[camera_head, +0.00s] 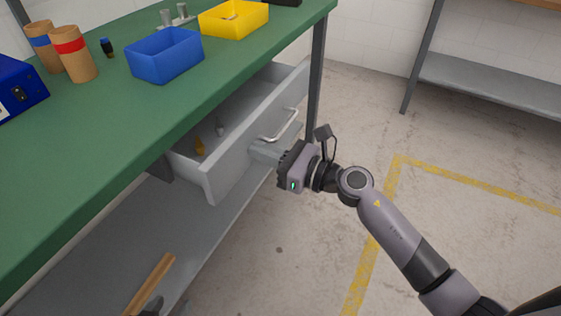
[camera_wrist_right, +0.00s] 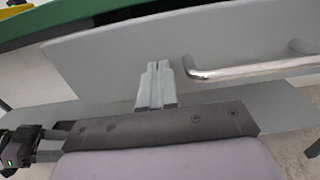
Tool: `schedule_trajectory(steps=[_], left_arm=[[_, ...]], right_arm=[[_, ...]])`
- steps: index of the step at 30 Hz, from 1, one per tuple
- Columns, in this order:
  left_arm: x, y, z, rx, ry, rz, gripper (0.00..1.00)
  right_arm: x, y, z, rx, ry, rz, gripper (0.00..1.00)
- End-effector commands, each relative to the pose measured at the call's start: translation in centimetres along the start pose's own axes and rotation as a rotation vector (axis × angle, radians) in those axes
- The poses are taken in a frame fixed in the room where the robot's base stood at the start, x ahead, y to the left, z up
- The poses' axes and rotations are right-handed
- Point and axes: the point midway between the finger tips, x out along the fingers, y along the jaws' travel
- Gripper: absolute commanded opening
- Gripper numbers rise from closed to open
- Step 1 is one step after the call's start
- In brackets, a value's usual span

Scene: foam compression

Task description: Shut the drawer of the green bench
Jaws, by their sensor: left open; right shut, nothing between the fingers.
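The green bench (camera_head: 100,115) runs along the left of the head view. My left gripper (camera_wrist_right: 65,143) shows dark and open at the left edge of the wrist view.
On the bench top stand a blue bin (camera_head: 165,55), a yellow bin (camera_head: 234,18), cardboard tubes (camera_head: 74,54) and a blue box (camera_head: 18,88). A wooden piece (camera_head: 150,284) lies low under the bench. The floor (camera_head: 440,215) to the right is clear.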

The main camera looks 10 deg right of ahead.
Motion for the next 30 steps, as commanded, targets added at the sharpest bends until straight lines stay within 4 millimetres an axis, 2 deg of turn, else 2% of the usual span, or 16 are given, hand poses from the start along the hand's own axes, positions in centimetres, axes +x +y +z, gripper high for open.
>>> schedule_trajectory(steps=[6,12,19,30], left_arm=[[1.2,0.0,1.6,-0.001,0.001,0.001,0.54],[2.0,0.1,2.5,-0.010,0.002,0.001,0.54],[2.4,0.2,2.9,-0.016,0.004,0.002,0.54],[2.4,0.2,2.9,-0.015,0.004,0.002,0.54]], right_arm=[[4.8,0.0,-0.3,-0.003,-0.001,0.002,0.00],[7.9,0.0,-0.2,-0.001,-0.001,0.001,0.00],[9.6,0.0,-0.1,0.000,0.000,0.000,0.00],[10.1,0.0,0.3,-0.002,-0.005,-0.003,0.00]])
